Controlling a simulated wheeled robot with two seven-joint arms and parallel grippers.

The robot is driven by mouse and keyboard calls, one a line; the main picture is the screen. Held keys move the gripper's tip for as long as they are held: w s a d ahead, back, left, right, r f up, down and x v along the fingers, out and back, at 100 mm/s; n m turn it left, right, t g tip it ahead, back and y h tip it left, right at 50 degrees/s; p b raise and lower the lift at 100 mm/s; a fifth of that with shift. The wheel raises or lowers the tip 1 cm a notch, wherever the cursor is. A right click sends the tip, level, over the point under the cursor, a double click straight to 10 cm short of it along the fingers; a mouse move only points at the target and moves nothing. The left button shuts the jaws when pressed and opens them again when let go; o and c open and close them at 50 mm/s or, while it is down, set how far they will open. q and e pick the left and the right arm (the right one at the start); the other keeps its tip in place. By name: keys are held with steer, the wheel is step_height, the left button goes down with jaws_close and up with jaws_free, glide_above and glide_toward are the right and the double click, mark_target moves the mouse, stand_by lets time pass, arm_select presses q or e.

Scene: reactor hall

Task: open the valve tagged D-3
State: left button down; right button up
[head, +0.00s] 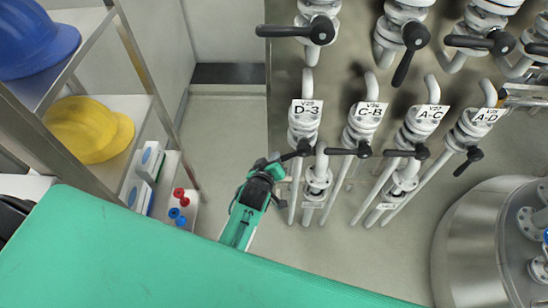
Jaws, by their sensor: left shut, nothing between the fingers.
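The valve tagged D-3 (302,128) is the leftmost of the lower row, on a white vertical pipe, with its white tag (306,108) above the handle. Its black lever handle (297,152) points left and slightly down from the hub. My left gripper (274,161) is shut and empty, close to the free end of that handle. I cannot tell whether they touch. My right gripper is not in view.
Valves tagged C-B (361,130), A-C (418,128) and A-D (470,128) stand to the right, with more levers above. A shelf (117,95) with helmets is at left. A steel vessel (485,250) stands lower right. Floor (225,130) left of the pipes is clear.

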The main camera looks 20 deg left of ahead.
arm_select(q)
steer(key=shift+f, duration=0.15)
steer(key=shift+d+f+n+b, duration=0.1)
steer(key=shift+f+n+b, duration=0.1)
steer(key=shift+n+b, duration=0.1)
steer(key=shift+f, duration=0.2)
steer(key=w+d+f+n+t+h+b, duration=0.2)
steer(key=d+f+n+t+h+b, duration=0.15)
steer(key=d+f+n+b, duration=0.55)
steer(key=s+a+r+b, duration=0.1)
steer(key=s+a+b, duration=0.1)
steer(key=s, duration=0.4)
steer(key=s+a+r+m+b, duration=0.1)
steer(key=s+a+r, duration=0.1)
steer(key=s, duration=0.4)
steer(key=shift+a+y+b, duration=0.35)
steer(key=shift+a+b, duration=0.05)
steer(key=shift+a, duration=0.25)
stand_by(0.4)
